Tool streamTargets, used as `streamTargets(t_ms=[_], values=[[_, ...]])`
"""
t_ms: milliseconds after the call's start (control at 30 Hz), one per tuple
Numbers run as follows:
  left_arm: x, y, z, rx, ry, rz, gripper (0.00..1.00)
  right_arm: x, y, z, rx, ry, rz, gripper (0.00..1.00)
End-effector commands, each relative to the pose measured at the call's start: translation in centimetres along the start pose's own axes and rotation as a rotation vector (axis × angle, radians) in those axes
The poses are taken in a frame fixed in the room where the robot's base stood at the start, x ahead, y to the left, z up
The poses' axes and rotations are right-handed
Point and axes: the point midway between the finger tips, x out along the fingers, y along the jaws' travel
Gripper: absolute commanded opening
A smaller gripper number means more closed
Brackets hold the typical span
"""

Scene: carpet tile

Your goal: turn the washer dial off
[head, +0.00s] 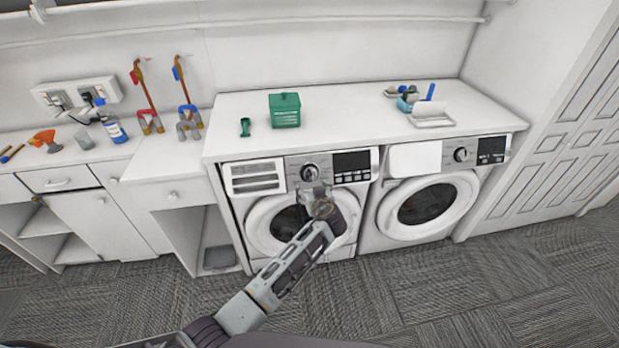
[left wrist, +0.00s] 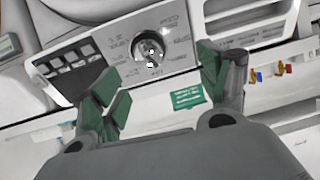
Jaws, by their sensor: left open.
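The left machine's dial (head: 309,172) is a round silver knob on the control panel, between a white drawer front and a dark display. In the left wrist view the dial (left wrist: 150,52) shows whole, with printed marks around it. My left gripper (head: 315,189) is in front of the left machine, just below the dial in the head view. In the left wrist view its green-padded fingers (left wrist: 162,85) are wide apart and empty, with the dial between and beyond them; I see no contact. A second dial (head: 461,154) is on the right machine. My right gripper is not in view.
A white counter (head: 350,110) runs over both machines, its front edge just above the panels. It holds a green box (head: 285,111), a small green object (head: 245,127) and a white tray (head: 432,121). The left machine's round door (head: 262,222) is shut below the dial.

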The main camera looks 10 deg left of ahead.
Motion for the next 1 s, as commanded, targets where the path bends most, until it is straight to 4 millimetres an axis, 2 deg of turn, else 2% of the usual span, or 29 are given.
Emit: streamTargets(t_ms=[400,600,1000], values=[[-0.1,1.7,-0.5,-0.185,0.017,0.077,0.76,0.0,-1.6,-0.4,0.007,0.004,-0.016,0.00],[-0.1,1.7,-0.6,-0.240,0.015,0.080,0.76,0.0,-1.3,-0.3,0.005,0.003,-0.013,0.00],[-0.1,1.7,-0.5,-0.242,0.015,0.079,0.76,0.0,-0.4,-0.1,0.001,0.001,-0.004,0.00]])
